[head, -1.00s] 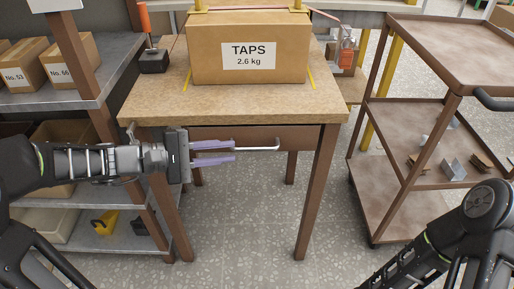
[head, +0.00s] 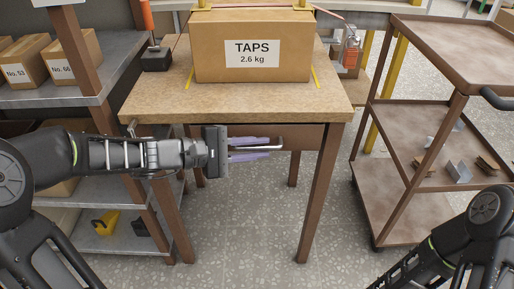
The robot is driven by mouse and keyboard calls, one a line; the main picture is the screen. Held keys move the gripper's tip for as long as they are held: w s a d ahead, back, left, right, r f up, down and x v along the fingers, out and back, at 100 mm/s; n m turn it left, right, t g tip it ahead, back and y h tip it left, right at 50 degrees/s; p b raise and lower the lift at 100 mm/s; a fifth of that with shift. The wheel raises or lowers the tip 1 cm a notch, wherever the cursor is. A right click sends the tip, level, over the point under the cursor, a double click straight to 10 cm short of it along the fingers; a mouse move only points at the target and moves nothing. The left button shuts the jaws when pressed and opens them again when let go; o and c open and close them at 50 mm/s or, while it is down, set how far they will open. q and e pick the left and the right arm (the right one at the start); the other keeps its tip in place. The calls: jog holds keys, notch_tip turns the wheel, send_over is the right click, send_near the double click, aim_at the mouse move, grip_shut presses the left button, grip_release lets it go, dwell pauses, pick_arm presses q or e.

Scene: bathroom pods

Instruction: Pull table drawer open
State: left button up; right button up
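The wooden table (head: 165,103) stands in the middle of the head view. Its brown drawer front (head: 305,135) sits under the top and looks closed. A pale metal bar handle (head: 281,145) runs along the drawer front, its right end showing past my fingers. My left gripper (head: 258,149) reaches in from the left with purple fingers, one above the other and a gap between them. The fingers overlap the handle's left and middle part in the picture; I cannot tell whether they touch it. My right arm shows at the lower right, but its gripper is out of view.
A cardboard box labelled TAPS (head: 292,72) sits on the table top. A shelf unit (head: 85,85) with boxes stands close on the left, beside my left arm. A brown trolley (head: 415,150) stands on the right. The floor before the table is clear.

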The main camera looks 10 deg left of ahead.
pick_arm(q)
grip_shut()
dwell(1.4)
